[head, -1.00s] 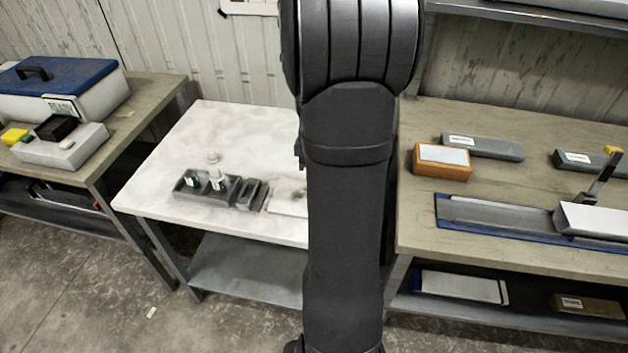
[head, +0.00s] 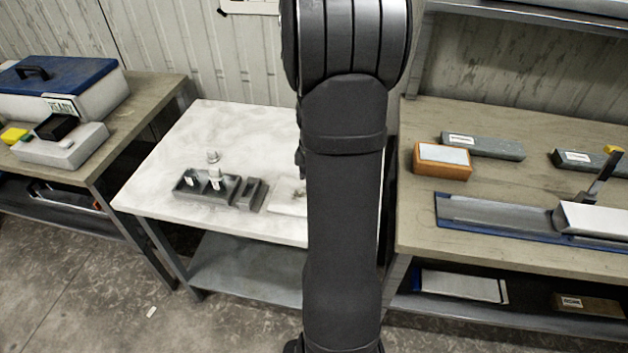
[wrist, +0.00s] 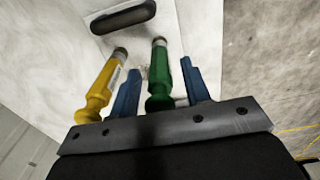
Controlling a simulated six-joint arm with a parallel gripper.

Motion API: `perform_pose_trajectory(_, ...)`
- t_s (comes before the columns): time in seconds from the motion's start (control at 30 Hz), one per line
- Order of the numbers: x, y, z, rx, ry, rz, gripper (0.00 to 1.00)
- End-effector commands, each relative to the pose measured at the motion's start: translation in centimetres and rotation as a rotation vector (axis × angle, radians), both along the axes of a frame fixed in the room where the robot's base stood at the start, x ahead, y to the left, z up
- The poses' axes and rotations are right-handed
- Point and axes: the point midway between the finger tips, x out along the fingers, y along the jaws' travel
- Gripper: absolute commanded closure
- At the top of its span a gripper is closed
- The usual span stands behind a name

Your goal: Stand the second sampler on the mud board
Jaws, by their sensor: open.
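In the wrist view my gripper (wrist: 160,66) is open, with one blue finger on each side of a green sampler (wrist: 160,75). I cannot tell whether the fingers touch it. A yellow sampler (wrist: 101,85) is outside the left finger, beside it. Both samplers have dark tips pointing toward a pale board (wrist: 98,24) with a dark rounded slot. I cannot tell whether the tips touch it. In the head view a pale board (head: 284,198) shows partly on the white table; my arm hides the rest, along with my gripper and both samplers.
A dark compartmented tray (head: 232,198) with small pale-topped items stands on the white table (head: 165,205), beside a small dark block (head: 250,194). The table's left part is clear. The right bench (head: 420,215) holds an orange box (head: 442,172) and grey bars.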

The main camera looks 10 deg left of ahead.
Motion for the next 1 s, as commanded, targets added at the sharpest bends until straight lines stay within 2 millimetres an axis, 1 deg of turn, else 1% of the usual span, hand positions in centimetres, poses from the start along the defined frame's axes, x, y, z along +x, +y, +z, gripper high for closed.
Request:
perform_pose_trajectory(0.07,0.0,0.0,0.6,0.0,-0.002,0.0,0.57)
perform_pose_trajectory(0.17,0.1,0.0,2.1,0.001,-0.005,0.0,0.57)
perform_pose_trajectory(0.4,0.1,0.0,7.3,0.001,-0.005,0.0,0.57)
perform_pose_trajectory(0.5,0.1,0.0,9.3,0.002,-0.005,0.0,0.57)
perform_pose_trajectory(0.6,0.1,0.0,10.8,0.001,-0.004,0.0,0.57)
perform_pose_trajectory(0.7,0.1,0.0,11.7,0.001,-0.002,0.0,0.57)
perform_pose_trajectory(0.8,0.0,0.0,12.1,0.0,-0.001,0.0,0.57)
perform_pose_trajectory(1.0,0.0,0.0,12.2,0.0,0.0,0.0,0.57)
